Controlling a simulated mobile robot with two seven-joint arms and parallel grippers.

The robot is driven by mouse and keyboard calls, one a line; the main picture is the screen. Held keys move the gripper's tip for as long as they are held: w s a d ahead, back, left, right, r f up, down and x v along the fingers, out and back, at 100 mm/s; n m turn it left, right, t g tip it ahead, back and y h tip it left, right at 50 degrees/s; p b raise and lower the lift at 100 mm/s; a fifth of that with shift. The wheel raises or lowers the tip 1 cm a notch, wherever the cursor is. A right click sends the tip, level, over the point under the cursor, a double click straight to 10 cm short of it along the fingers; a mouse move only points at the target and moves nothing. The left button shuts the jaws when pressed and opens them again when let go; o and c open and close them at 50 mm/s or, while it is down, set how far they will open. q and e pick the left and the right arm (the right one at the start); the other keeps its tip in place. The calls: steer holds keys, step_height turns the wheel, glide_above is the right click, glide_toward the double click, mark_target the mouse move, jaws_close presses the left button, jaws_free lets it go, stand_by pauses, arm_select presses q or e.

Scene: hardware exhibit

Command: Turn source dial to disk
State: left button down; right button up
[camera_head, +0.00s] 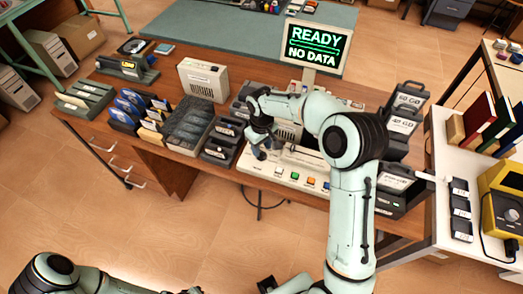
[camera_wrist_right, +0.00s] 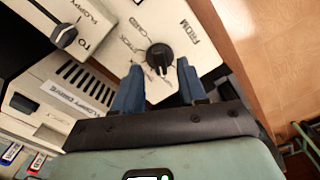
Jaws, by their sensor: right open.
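The source dial (camera_wrist_right: 159,55) is a round black knob on a pale panel marked FROM in the right wrist view. CARD and another, hard-to-read label are printed beside it. The knob's grip bar points toward my gripper, and which label it selects is unclear. My right gripper (camera_wrist_right: 159,68) is open, its two blue fingers either side of the knob's near edge; contact is unclear. In the head view my right gripper (camera_head: 262,150) is over the left part of the console (camera_head: 272,178), hiding the dial there. My left arm shows at the lower left, its gripper out of view.
A second black dial (camera_wrist_right: 65,36) marked TO is at upper left in the wrist view. A screen (camera_head: 317,47) reads READY, NO DATA. Black cases (camera_head: 220,145) stand left of the console. Colored buttons (camera_head: 295,175) line its front. A white side table (camera_head: 465,185) is at right.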

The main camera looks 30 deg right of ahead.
mark_target(262, 155)
steer(key=shift+f, duration=1.3)
jaws_close()
